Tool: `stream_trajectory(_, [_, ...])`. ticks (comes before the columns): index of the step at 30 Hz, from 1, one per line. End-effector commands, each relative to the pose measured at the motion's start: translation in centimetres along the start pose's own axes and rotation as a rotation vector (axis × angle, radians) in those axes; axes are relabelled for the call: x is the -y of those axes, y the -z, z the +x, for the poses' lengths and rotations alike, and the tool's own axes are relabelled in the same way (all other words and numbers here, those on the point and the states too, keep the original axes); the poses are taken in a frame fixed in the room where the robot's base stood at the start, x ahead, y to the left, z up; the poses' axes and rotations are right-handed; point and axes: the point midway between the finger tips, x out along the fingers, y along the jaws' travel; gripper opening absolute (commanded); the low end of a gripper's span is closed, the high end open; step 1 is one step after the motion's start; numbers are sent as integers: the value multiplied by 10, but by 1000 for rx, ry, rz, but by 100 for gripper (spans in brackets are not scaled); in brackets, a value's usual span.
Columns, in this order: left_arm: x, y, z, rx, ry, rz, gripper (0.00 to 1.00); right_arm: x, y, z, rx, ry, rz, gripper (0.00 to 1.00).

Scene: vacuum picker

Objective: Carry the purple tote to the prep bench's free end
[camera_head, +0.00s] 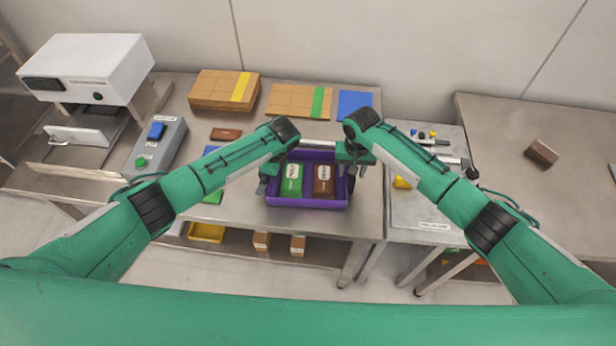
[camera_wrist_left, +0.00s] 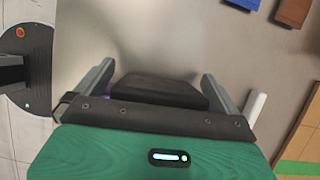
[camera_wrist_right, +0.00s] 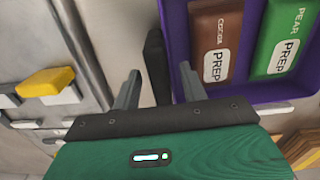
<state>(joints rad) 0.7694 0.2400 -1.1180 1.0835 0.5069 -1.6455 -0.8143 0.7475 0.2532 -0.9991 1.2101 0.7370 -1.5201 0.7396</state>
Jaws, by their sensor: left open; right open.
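The purple tote (camera_head: 307,204) stands near the front edge of the steel bench, between my arms. It holds a green packet (camera_head: 291,184) and a brown packet (camera_head: 323,184); in the right wrist view they read PEAR PREP (camera_wrist_right: 280,42) and COCOA PREP (camera_wrist_right: 215,42). My left gripper (camera_head: 268,182) is open at the tote's left side; in its wrist view a dark block (camera_wrist_left: 160,90) lies between the fingers. My right gripper (camera_head: 352,170) is open at the tote's right side, with a dark upright piece (camera_wrist_right: 155,65) between its fingers. I cannot tell whether either gripper touches the tote.
A narrower station (camera_head: 425,205) stands to the right. The far-right bench (camera_head: 510,130) is mostly clear around a brown block (camera_head: 541,153).

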Motion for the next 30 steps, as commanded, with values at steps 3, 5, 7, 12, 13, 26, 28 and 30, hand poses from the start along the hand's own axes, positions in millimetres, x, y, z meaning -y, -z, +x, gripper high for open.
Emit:
stream_trajectory(3, [0,0,0,0,0,0,100,0,0,0,0,0,0,44])
stream_trajectory(5, [0,0,0,0,0,0,88,0,0,0,0,0,0,32])
stream_trajectory(7, [0,0,0,0,0,0,74,0,0,0,0,0,0,18])
stream_trajectory(12, [0,0,0,0,0,0,44,0,0,0,0,0,0,0])
stream_trajectory(13, [0,0,0,0,0,0,44,0,0,0,0,0,0,0])
stream_trajectory(26, [0,-3,-9,0,1,0,44,0,1,-10,-1,-1,1,0])
stream_trajectory(28, [0,-5,-14,0,1,0,44,0,1,-14,-1,-1,1,0])
stream_trajectory(30, [0,-7,-19,0,1,0,44,0,1,-20,-1,-1,1,0])
